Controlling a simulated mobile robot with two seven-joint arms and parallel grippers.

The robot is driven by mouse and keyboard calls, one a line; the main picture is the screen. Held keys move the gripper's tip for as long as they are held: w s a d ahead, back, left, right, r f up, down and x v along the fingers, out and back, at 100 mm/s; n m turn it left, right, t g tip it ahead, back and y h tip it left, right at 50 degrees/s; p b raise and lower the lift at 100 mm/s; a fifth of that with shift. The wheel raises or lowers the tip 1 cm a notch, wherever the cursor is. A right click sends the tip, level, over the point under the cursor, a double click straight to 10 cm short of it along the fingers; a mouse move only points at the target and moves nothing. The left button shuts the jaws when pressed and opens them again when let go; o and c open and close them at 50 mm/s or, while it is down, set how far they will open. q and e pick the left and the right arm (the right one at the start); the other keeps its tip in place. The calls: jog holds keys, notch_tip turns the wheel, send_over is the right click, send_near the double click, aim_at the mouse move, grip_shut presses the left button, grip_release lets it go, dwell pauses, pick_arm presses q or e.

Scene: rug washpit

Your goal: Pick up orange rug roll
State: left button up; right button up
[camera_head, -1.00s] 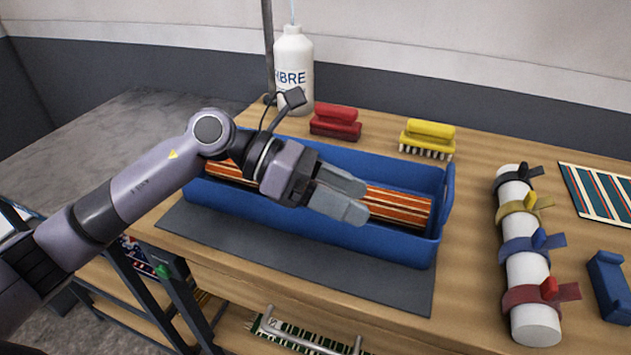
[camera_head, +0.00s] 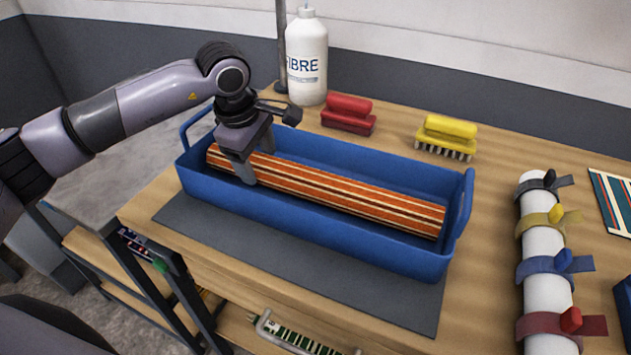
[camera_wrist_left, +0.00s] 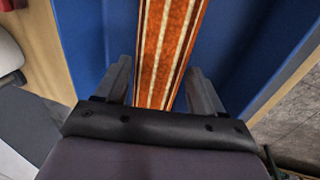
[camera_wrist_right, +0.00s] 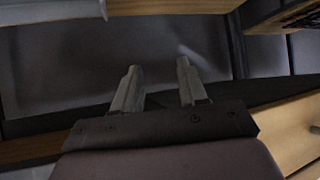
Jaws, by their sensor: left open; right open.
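The orange rug roll (camera_head: 340,191), striped orange, cream and dark, lies lengthwise in a blue tray (camera_head: 320,235) on the wooden bench. My left gripper (camera_head: 245,172) points down into the tray near the roll's left end. In the left wrist view, the rug roll (camera_wrist_left: 168,45) passes between the two open fingers (camera_wrist_left: 160,85), one on each side with a gap. My right gripper (camera_wrist_right: 157,85) is open and empty in the right wrist view, over a dark grey surface. It does not show in the head view.
A white bottle (camera_head: 307,60), a red brush (camera_head: 348,115) and a yellow brush (camera_head: 447,137) stand behind the tray. A white tube with coloured straps (camera_head: 543,240) lies to the right. A grey mat (camera_head: 300,262) lies under the tray.

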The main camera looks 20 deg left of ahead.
pick_arm(q)
jog(key=shift+x, duration=1.25)
jog(key=c, duration=0.9)
jog(key=shift+w+r, duration=0.1)
jog(key=shift+c, duration=0.9)
jog(key=shift+r, duration=0.1)
